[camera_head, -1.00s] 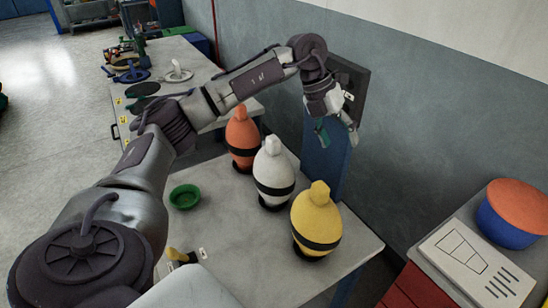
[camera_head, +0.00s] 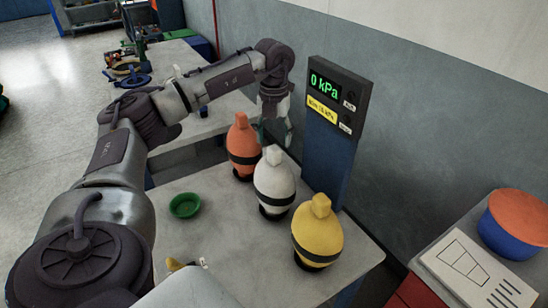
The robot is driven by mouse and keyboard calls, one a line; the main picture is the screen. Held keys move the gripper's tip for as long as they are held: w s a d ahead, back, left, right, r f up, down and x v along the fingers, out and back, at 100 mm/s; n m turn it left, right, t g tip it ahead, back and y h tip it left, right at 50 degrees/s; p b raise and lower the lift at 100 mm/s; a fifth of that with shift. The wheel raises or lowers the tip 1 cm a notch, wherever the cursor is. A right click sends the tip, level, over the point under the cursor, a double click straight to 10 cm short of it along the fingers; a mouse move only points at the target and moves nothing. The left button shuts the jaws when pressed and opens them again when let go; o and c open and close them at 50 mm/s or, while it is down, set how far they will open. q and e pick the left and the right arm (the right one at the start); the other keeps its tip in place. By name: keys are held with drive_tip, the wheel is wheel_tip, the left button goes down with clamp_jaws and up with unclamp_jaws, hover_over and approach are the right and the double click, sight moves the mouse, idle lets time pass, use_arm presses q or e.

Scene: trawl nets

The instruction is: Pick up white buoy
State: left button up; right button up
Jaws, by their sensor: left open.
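The white buoy (camera_head: 274,184) stands upright on the grey table (camera_head: 225,240), with a black band around it. It is between an orange buoy (camera_head: 243,148) behind it to the left and a yellow buoy (camera_head: 318,232) in front to the right. My left gripper (camera_head: 274,138) points down just above and behind the white buoy's top, near the orange buoy. It is open and holds nothing. I cannot tell whether its fingers touch the white buoy's knob.
A blue post with a gauge reading 0 kPa (camera_head: 325,87) stands right behind the buoys. A green bowl (camera_head: 185,205) sits on the table's left part. At the right are a panel box (camera_head: 470,265) and an orange and blue tub (camera_head: 515,228).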

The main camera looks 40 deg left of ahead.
sight(274, 148)
use_arm(q)
wheel_tip(274, 148, down, 4)
drive_tip(key=shift+s+d+f+p, duration=0.1)
drive_tip(key=shift+f+p, duration=0.15)
drive_tip(key=shift+p, duration=0.7)
drive_tip(key=shift+f, duration=0.25)
clamp_jaws()
drive_tip(key=shift+r, duration=0.15)
